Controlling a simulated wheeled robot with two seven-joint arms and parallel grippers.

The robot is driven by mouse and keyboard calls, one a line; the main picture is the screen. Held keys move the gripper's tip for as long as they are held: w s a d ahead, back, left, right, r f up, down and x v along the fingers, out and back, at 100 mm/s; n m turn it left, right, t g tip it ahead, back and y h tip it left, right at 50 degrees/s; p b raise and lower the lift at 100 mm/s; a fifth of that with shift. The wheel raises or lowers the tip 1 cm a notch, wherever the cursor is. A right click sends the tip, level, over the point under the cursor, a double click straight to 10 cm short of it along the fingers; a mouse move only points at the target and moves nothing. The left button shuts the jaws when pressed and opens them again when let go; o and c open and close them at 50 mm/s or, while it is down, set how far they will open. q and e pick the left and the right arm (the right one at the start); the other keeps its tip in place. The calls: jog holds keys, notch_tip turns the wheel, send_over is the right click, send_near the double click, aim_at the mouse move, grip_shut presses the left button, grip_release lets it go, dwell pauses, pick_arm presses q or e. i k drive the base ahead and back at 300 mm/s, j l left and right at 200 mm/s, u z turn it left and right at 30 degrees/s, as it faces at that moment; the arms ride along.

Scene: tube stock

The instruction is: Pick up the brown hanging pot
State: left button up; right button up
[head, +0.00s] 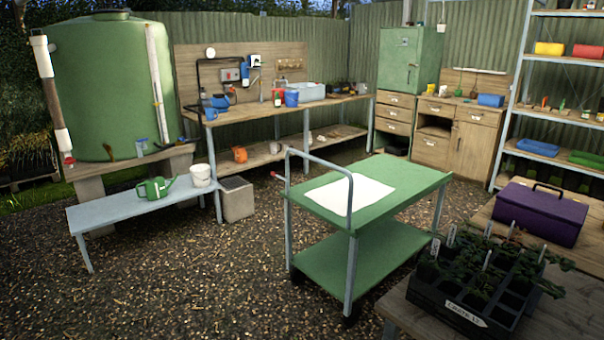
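I cannot make out a brown hanging pot for certain. A small pale pot-like thing (441,27) hangs at the top right of the picture, by the green cabinet; it is too small to tell its kind. An orange watering-can-like vessel (239,154) stands on the lower shelf of the back bench. Neither of my grippers is in view.
A green trolley (420,176) with a white sheet stands mid-floor. A low grey bench (120,209) holds a green watering can (155,188) and a white bucket (201,175). A purple toolbox (540,212) and seedling tray (430,293) sit at right. Gravel is clear at front left.

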aim_at(473, 96)
jog(key=i+j+u, duration=0.2)
jog(key=u, duration=0.15)
jog(key=i+j+u, duration=0.1)
jog(key=i+u, duration=0.75)
jog(key=i, duration=1.4)
jog(key=i+z, duration=0.35)
jog(key=i, duration=0.4)
jog(key=i+j+z, duration=0.15)
jog(key=i+z, duration=0.2)
jog(key=i, duration=0.35)
jog(key=i+l+z, duration=0.15)
jog(key=i+z, duration=0.35)
jog(key=i, duration=0.4)
jog(key=i+j+z, duration=0.25)
jog(key=i+z, duration=0.2)
jog(key=i, duration=0.45)
jog(key=i+l+z, duration=0.1)
jog(key=i+z, duration=0.25)
jog(key=i, duration=0.2)
jog(key=i+z, duration=0.35)
jog(key=i, duration=0.15)
jog(key=i+j+z, duration=0.3)
jog(key=i, duration=0.25)
jog(key=i+z, duration=0.35)
jog(key=i, duration=2.55)
jog(key=i+z, duration=0.3)
jog(key=i, duration=0.45)
jog(key=i+j+z, duration=0.25)
jog(key=i, duration=0.45)
jog(key=l, duration=0.1)
